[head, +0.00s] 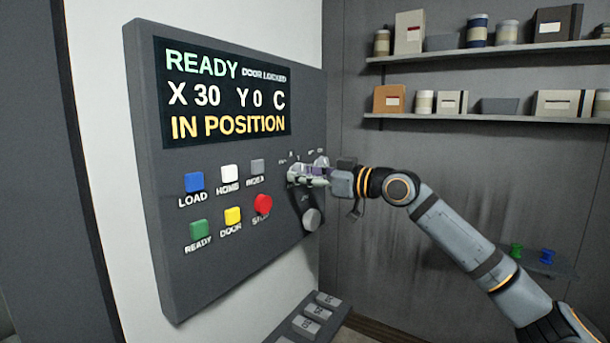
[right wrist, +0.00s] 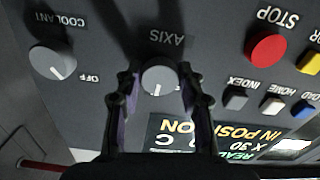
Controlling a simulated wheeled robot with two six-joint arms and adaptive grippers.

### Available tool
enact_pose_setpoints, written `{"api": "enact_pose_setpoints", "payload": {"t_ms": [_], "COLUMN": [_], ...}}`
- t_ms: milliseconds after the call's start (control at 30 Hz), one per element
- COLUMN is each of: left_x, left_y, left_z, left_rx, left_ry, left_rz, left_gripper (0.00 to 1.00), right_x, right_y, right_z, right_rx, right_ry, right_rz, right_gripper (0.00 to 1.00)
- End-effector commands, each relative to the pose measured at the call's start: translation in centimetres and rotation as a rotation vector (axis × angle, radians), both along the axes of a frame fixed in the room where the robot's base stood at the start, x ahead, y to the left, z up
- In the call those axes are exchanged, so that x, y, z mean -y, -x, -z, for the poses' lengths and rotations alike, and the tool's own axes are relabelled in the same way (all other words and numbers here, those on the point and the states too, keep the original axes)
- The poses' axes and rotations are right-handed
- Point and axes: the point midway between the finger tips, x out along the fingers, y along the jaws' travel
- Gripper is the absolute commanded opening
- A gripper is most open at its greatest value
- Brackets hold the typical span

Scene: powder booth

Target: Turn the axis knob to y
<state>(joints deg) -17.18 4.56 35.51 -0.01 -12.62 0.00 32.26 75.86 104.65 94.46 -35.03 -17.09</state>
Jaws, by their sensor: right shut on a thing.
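The axis knob (right wrist: 158,76) is a round grey knob on the dark control panel (head: 222,235). In the right wrist view, which is upside down, its white mark points down the picture, away from the AXIS label. My right gripper (right wrist: 160,88) is shut on the knob, one finger on each side. In the head view the right gripper (head: 312,173) covers the knob at the panel's right side. The position letters around it are too small or hidden to read. The display (head: 222,92) reads READY, DOOR LOCKED, X 30, Y 0, C, IN POSITION. My left gripper is out of view.
The coolant knob (head: 312,219) sits just below the gripper; it also shows in the wrist view (right wrist: 53,61). Left of the gripper are the red stop button (head: 263,204) and several coloured buttons. Shelves (head: 480,118) with boxes and jars hang on the back wall.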

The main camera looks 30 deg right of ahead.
Motion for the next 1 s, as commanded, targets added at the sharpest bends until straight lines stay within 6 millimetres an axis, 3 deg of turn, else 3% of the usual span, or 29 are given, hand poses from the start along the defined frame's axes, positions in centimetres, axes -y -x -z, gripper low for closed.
{"api": "enact_pose_setpoints", "payload": {"t_ms": [1000], "left_x": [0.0], "left_y": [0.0], "left_z": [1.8], "left_rx": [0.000], "left_ry": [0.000], "left_rz": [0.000], "left_gripper": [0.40], "right_x": [-0.1], "right_y": [0.1], "right_z": [-0.1], "right_rx": [-0.280], "right_ry": [-0.687], "right_rz": [0.000], "right_gripper": [0.07]}}
